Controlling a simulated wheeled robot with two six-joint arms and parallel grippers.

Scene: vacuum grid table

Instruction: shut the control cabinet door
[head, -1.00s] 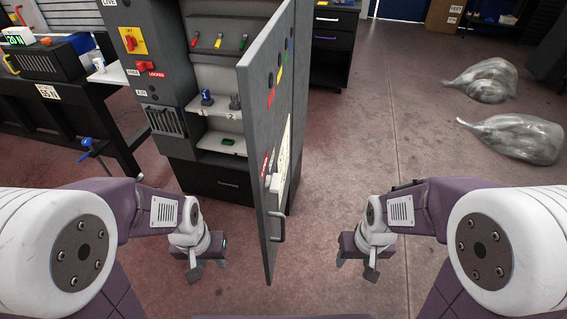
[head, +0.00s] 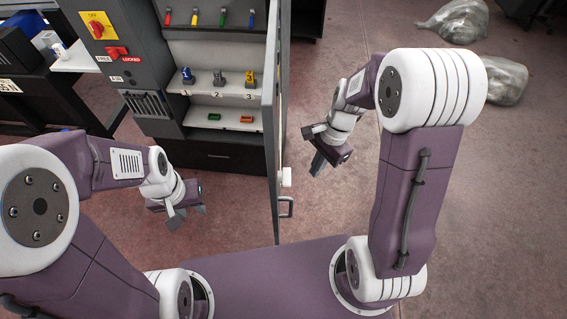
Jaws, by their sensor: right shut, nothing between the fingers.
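The control cabinet (head: 140,62) stands ahead, left of centre, its front open. Its grey door (head: 271,110) stands open toward me, seen nearly edge-on, on the right of the opening. A handle (head: 287,207) sits low on the door's near edge, on the right face. My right gripper (head: 318,168) is shut and empty, right of the door with a gap between them, above the handle's level. My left gripper (head: 186,218) is left of the door, low in front of the cabinet and apart from both. I cannot tell whether its fingers are open.
The cabinet's shelves hold small coloured items, such as a yellow one (head: 249,82). A workbench (head: 60,90) stands at the left. Clear plastic bags (head: 455,22) lie on the floor at the far right. The floor (head: 320,210) by the handle is clear.

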